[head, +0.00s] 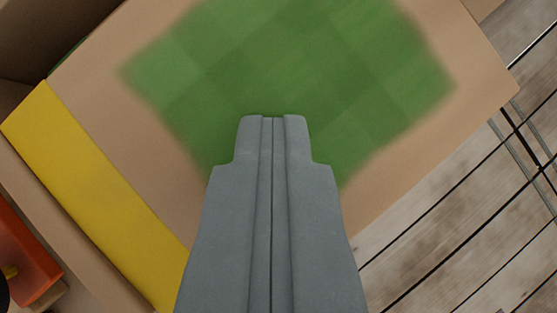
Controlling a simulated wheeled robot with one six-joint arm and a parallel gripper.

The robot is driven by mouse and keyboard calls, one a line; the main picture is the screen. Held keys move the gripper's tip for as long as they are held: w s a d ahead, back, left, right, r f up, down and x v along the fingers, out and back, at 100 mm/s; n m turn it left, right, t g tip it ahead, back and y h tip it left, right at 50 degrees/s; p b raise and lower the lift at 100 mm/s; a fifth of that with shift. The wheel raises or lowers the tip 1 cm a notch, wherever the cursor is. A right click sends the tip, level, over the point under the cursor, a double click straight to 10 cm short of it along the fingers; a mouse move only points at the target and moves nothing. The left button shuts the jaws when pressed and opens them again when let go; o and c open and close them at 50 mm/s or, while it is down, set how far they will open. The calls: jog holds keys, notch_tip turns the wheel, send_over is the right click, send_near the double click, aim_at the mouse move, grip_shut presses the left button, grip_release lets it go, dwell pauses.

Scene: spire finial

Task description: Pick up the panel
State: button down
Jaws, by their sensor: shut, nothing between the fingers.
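My gripper (273,118) is in the lower middle of the head view, shut with its two grey fingers together and nothing between them. Behind its tips is a flat tan board (433,153) with a blurred green checked area (300,60) on it. A yellow flat strip (90,185) lies along the left edge of the tan board. I cannot tell for sure which of these is the panel. The gap between the fingertips and the board cannot be judged, and the fingers hide part of the board.
An orange-red block (22,255) is at the lower left, beside tan box-like edges. Grey-brown wooden planks (470,240) with dark gaps lie at the right, below the board's edge. Thin metal bars (525,140) cross there. The planks at lower right look clear.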

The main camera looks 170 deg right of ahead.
jog(key=shift+s+a+r, duration=0.1)
jog(key=shift+a+r, duration=0.1)
jog(key=shift+r, duration=0.1)
jog(key=s, duration=1.1)
jog(key=shift+s+a+r, duration=0.2)
jog(key=shift+s+a, duration=0.05)
jog(key=shift+a, duration=0.05)
jog(key=c, duration=1.9)
grip_release()
jog(key=shift+s, duration=0.2)
